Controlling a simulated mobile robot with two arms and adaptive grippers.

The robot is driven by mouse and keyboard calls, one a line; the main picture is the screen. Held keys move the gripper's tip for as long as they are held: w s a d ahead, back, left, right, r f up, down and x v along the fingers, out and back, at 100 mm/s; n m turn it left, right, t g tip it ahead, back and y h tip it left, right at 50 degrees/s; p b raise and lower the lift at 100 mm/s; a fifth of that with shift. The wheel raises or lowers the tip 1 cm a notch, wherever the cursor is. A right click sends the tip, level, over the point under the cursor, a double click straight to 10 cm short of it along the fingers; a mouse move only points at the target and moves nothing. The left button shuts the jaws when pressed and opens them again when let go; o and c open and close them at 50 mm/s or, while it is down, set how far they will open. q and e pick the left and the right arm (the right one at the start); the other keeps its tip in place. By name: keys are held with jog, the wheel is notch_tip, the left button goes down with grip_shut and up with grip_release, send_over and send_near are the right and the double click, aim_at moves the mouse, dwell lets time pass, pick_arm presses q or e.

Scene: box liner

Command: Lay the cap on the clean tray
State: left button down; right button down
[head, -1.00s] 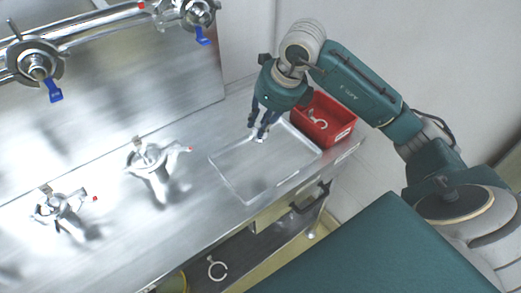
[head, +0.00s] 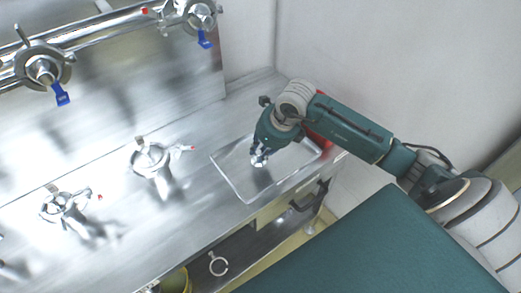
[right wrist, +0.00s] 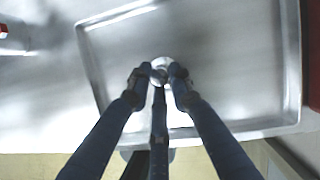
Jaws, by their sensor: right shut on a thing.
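The clean tray (head: 228,174) is a shallow clear or metallic tray on the steel bench; its rim also shows in the right wrist view (right wrist: 291,60). My right gripper (head: 259,158) is over the tray. In the right wrist view my right gripper (right wrist: 159,76) is shut on the cap (right wrist: 160,64), a small round shiny piece between the fingertips. The cap (head: 257,163) also shows small in the head view, below the fingers. I cannot tell whether it touches the tray floor. My left gripper is not in view.
A red bin (head: 319,133) stands behind my right arm, partly hidden. Metal valve fittings (head: 152,160) (head: 65,205) stand on the bench to the left. Pipes with blue-handled valves (head: 45,70) run along the back. A ring clamp (head: 218,264) lies on the lower shelf.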

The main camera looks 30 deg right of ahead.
jog(key=shift+f, duration=0.1)
jog(key=c, duration=1.6)
grip_release()
jog(key=shift+o, duration=0.2)
jog(key=shift+r, duration=0.25)
jog(key=b+v, duration=0.2)
jog(key=v, duration=0.9)
jog(key=shift+r, duration=0.4)
jog(key=shift+s+f, duration=0.1)
jog(key=shift+s, duration=0.15)
